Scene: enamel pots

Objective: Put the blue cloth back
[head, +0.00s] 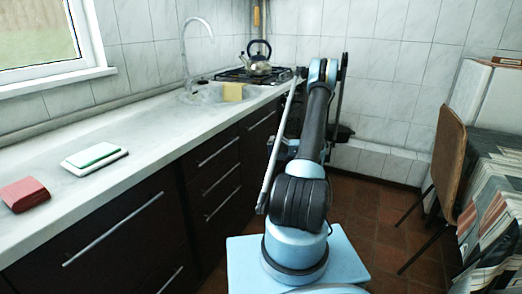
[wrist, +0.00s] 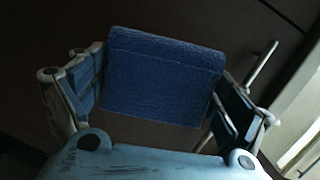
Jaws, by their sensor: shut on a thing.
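The blue cloth (wrist: 165,78) is a folded, textured, roughly rectangular piece in the wrist view. My gripper (wrist: 162,88) is shut on it, with one finger at its left edge and the other at its right edge. The cloth is held up in front of a dark surface. In the head view the cloth is not visible, and my arm hides most of the gripper.
A red folded cloth (head: 25,194) and a green-and-white item (head: 95,156) lie on the counter (head: 150,120). A yellow cloth (head: 233,92) hangs at the sink. A kettle (head: 259,66) stands on the stove. A chair (head: 447,160) and covered table (head: 495,215) are at right.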

